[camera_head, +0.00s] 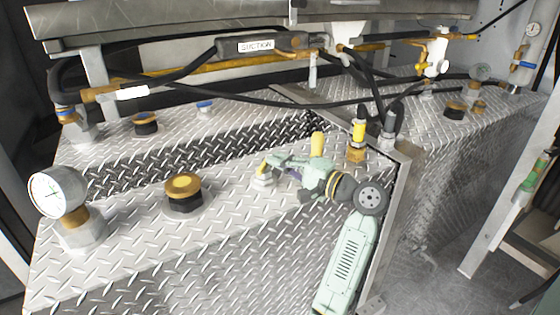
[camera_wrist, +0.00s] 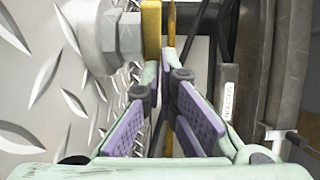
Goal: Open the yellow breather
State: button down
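The yellow breather appears to be the small fitting with a slanted yellow top (camera_head: 263,167) on a silver hex base, on the near diamond-plate tank top. In the wrist view its yellow part (camera_wrist: 151,28) stands upright beside the silver hex body (camera_wrist: 112,37), just ahead of the fingertips. My gripper (camera_head: 274,163) reaches in from the right, with its fingers pointing left at the breather. In the wrist view my gripper (camera_wrist: 164,72) shows two purple-padded fingers with a narrow gap between them. Whether a fingertip touches the yellow part is unclear.
A brass-capped black filler (camera_head: 183,187) and a round gauge (camera_head: 59,193) stand to the left. A yellow cylinder (camera_head: 317,145) and a yellow-topped brass fitting (camera_head: 358,133) are close behind my gripper. Black hoses (camera_head: 250,100) cross behind, under the SUCTION label (camera_head: 256,45).

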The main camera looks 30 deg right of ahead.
jog(key=shift+w+f+p, duration=0.15)
jog(key=shift+w+p, duration=0.65)
jog(key=shift+w, duration=0.2)
jog(key=shift+d, duration=0.1)
dwell(1.1)
jog(key=v, duration=1.2)
